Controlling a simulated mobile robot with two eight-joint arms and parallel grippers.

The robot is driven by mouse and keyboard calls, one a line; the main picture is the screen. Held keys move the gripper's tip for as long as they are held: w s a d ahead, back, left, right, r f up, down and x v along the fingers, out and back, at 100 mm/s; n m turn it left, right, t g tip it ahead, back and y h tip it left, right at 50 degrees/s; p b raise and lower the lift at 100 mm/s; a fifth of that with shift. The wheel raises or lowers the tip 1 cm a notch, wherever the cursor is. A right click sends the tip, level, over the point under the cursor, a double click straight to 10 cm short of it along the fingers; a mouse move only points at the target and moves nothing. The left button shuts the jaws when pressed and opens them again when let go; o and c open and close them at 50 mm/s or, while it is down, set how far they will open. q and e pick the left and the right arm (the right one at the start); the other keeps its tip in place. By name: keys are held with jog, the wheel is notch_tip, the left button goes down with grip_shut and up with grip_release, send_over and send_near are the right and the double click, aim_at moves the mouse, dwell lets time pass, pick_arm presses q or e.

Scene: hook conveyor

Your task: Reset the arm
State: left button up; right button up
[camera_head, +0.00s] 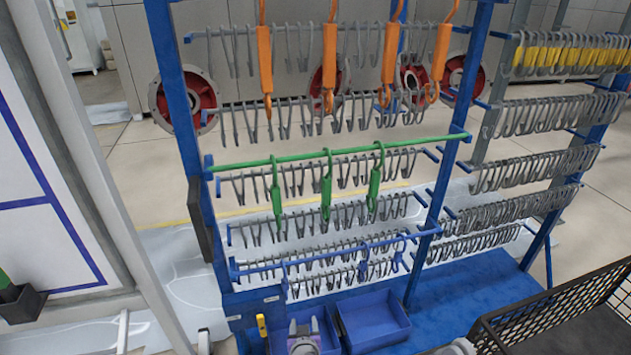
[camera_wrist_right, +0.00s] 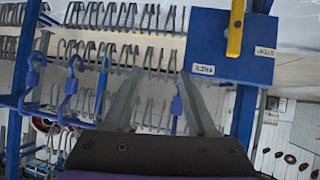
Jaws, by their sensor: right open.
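My right gripper (camera_head: 303,326) is low at the bottom middle of the head view, in front of the hook rack (camera_head: 198,225). In the right wrist view its two grey fingers (camera_wrist_right: 160,78) are spread apart, with nothing visibly held. A blue hook (camera_wrist_right: 177,106) shows between the fingers in that picture; its distance from them is unclear. More blue hooks (camera_wrist_right: 71,85) hang to the left there. My left gripper is not in view.
Orange hooks (camera_head: 265,60) and green hooks (camera_head: 326,185) hang on the rack above grey hooks. Blue bins (camera_head: 372,322) stand beside my right gripper. A black mesh basket (camera_head: 545,312) is at lower right. A yellow item (camera_head: 262,327) is on a blue box.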

jog(key=s+d+r+m+g+h, duration=0.1)
jog(key=s+d+r+g, duration=0.1)
jog(key=s+d+r, duration=0.4)
jog(key=s+d+r+g+h, duration=0.1)
jog(key=s+d+r, duration=0.25)
jog(key=d, duration=0.55)
jog(key=s+d+r+g+y, duration=0.1)
jog(key=s+d+r+g, duration=0.15)
jog(key=s, duration=0.75)
jog(key=s+d+r+g, duration=0.15)
jog(key=s+d, duration=0.25)
jog(key=s, duration=0.6)
pick_arm(q)
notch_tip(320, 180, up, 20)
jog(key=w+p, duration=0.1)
jog(key=p, duration=1.7)
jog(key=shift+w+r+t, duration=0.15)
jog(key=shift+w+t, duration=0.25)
pick_arm(e)
notch_tip(320, 180, up, 19)
jog(key=w, duration=0.1)
jog(key=shift+a+r+m+t, duration=0.15)
jog(key=shift+r+m+t, duration=0.05)
jog(key=shift+m+t, duration=0.2)
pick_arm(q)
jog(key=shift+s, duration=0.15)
pick_arm(e)
jog(key=shift+s, duration=0.1)
